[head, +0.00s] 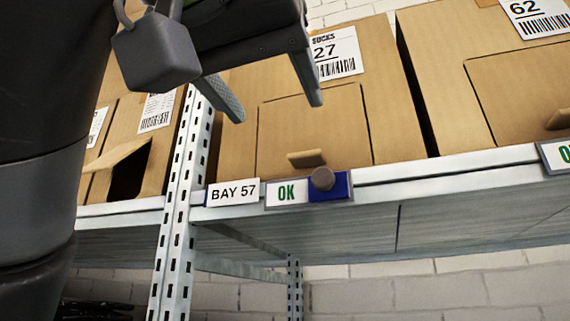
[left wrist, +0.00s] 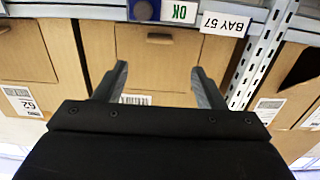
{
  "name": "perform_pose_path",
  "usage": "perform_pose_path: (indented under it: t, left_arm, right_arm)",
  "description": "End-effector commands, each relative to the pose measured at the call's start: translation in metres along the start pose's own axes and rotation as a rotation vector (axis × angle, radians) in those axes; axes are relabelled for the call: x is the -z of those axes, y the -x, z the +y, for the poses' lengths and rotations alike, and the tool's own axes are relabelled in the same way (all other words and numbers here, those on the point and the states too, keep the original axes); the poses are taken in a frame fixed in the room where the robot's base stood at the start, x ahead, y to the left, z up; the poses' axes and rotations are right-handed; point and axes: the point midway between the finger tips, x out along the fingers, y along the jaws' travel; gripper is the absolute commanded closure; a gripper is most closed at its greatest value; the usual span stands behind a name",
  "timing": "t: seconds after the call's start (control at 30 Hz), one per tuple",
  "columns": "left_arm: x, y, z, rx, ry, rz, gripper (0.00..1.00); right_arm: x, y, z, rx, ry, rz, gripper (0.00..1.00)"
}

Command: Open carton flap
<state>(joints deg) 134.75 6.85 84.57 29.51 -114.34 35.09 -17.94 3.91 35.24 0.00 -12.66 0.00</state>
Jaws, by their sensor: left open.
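The carton marked 27 (head: 395,115) stands on the shelf with its front flap (head: 315,128) shut flush in its cut outline. A small tan tab (head: 306,158) sticks out at the flap's lower edge. My left gripper (head: 278,111) is open and empty in front of the carton, its two fingers apart near the flap's upper part. In the left wrist view, which is upside down, the open fingers (left wrist: 160,70) straddle the flap (left wrist: 158,60), and the tab (left wrist: 160,39) shows beyond the tips. I cannot tell whether the fingers touch the carton. My right gripper is not in view.
A carton at left (head: 158,140) has its flap tilted out over a dark opening. Carton 62 (head: 440,60) stands at right, its flap shut. A perforated metal post (head: 176,230), a BAY 57 label (head: 233,192), an OK sign (head: 287,194) and a round knob (head: 323,179) line the shelf front.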

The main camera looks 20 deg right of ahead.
Motion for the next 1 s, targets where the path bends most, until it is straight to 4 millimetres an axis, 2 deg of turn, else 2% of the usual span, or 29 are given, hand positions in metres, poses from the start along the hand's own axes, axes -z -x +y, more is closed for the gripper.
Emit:
perform_pose_path:
  t: [0.03, 0.23, 0.5, 0.7, 1.0]
  left_arm:
    - [0.005, -0.009, 0.000, -0.002, 0.001, -0.004, 0.36]
    - [0.004, -0.047, 0.000, -0.002, 0.002, -0.006, 0.36]
    - [0.003, -0.097, 0.000, -0.001, 0.002, -0.004, 0.36]
    - [0.001, -0.115, 0.000, -0.001, 0.000, -0.001, 0.36]
    - [0.000, -0.117, 0.000, 0.000, 0.000, 0.001, 0.36]
  right_arm:
    - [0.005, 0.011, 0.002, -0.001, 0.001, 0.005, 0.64]
    - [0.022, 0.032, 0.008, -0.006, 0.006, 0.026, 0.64]
    - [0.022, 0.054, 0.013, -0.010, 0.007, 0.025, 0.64]
    - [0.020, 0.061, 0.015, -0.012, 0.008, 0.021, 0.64]
    - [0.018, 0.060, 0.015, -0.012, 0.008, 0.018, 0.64]
